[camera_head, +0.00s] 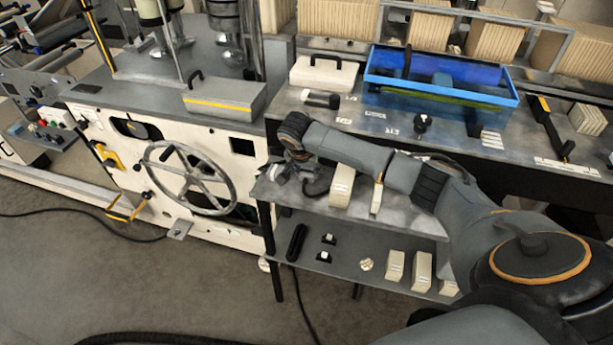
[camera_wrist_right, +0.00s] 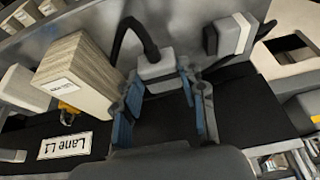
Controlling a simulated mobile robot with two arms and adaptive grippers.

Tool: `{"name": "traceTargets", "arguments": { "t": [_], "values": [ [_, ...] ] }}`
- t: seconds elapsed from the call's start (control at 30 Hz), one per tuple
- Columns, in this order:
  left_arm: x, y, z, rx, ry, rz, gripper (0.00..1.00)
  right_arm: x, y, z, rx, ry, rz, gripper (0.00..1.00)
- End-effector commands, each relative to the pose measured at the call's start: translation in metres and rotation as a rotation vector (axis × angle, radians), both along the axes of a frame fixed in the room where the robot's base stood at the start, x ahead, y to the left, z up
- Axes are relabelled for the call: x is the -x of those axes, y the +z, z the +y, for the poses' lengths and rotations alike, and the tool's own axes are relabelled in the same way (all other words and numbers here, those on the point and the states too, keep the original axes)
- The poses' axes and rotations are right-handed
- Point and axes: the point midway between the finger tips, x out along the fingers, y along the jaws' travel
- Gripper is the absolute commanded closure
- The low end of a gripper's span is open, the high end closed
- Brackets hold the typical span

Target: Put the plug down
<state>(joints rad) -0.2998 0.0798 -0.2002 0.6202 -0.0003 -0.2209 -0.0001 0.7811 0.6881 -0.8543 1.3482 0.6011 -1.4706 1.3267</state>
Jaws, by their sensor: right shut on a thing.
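The plug (camera_wrist_right: 157,70) is a small grey and white block with a thick black cable (camera_wrist_right: 133,27) curving up from it. In the right wrist view it sits between the fingertips of my right gripper (camera_wrist_right: 160,82), which is shut on it. In the head view my right gripper (camera_head: 287,172) is low over the left end of the grey shelf top (camera_head: 400,213). There the plug itself is hard to make out. I cannot tell whether the plug touches a surface. My left gripper is not in view.
Kraft-coloured blocks (camera_head: 342,186) stand on the shelf top right of the gripper. A lower shelf (camera_head: 345,260) holds small black and white parts. A handwheel (camera_head: 190,178) is at the left. A blue bin (camera_head: 440,78) stands on the bench behind.

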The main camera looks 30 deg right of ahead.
Motion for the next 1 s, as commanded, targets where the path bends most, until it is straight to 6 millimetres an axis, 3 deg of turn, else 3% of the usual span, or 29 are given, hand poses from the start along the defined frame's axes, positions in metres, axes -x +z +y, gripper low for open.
{"name": "traceTargets", "arguments": {
  "t": [0.3,0.67,0.7,0.8,1.0],
  "values": [
    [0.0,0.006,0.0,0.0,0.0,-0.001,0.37,-0.003,-0.033,0.0,0.001,0.002,0.0,1.0],
    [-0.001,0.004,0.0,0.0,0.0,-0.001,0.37,-0.003,-0.038,0.0,0.0,0.001,0.0,1.0],
    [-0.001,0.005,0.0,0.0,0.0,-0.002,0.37,-0.003,-0.038,0.0,0.0,0.001,0.0,0.55],
    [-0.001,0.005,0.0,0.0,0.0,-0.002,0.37,-0.003,-0.038,0.0,0.0,0.001,0.0,0.37],
    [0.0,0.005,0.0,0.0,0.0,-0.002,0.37,-0.003,-0.037,0.0,0.0,0.001,0.0,0.37]
  ]
}}
